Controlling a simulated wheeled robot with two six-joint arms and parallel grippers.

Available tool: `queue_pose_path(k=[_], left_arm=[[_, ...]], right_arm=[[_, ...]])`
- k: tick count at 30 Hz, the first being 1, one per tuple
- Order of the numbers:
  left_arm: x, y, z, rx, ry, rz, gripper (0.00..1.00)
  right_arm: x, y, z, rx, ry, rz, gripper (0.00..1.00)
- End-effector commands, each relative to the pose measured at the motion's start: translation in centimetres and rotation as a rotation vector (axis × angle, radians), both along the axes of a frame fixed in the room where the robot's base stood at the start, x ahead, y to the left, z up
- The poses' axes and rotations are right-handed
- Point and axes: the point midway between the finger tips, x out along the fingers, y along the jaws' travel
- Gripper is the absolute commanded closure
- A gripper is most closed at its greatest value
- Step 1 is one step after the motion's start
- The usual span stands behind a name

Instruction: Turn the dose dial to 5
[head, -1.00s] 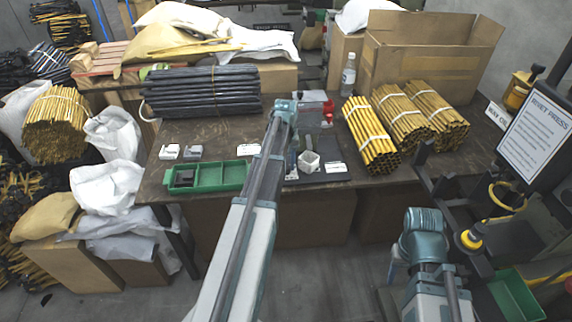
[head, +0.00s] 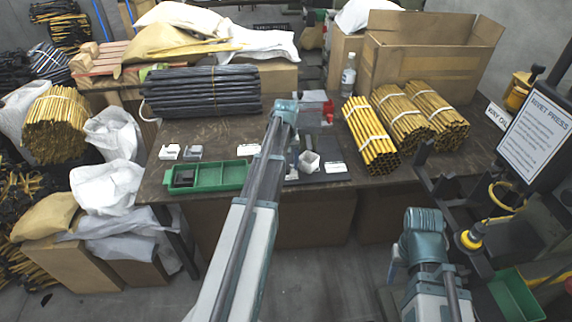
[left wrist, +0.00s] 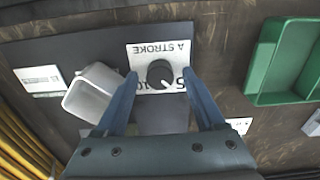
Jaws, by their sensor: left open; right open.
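The dose dial (left wrist: 160,75) is a dark round knob with a pale pointer line, on a white plate (left wrist: 143,51) marked "A STROKE". The plate appears upside down in the left wrist view. A "5" and a "10" show beside the knob, partly hidden; the pointer slants down and right, between them. My left gripper (left wrist: 160,77) is open, its blue fingers on either side of the dial; contact cannot be made out. In the head view my left arm hides the dial. My right gripper (head: 393,268) is mostly hidden by its own arm, low at the right, away from the table.
A white square cup (left wrist: 92,92) stands close beside one left finger; the green tray (left wrist: 266,62) lies on the other side. Dark rods (head: 203,92) and yellow rod bundles (head: 372,142) lie on the table. A rivet press sign (head: 537,135) stands at right.

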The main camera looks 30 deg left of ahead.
Motion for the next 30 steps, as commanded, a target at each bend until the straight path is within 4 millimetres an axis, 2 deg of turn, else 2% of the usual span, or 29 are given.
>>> queue_pose_path(k=[5,11,30], left_arm=[[0.0,0.0,0.9,0.000,0.000,0.000,0.29],[0.0,0.0,3.0,0.000,0.000,0.000,0.29],[0.0,0.0,12.4,0.000,0.000,0.000,0.29]], right_arm=[[0.0,0.0,0.9,0.000,0.000,0.000,0.50],[0.0,0.0,3.0,0.000,0.000,0.000,0.50],[0.0,0.0,12.4,0.000,0.000,-0.001,0.50]])
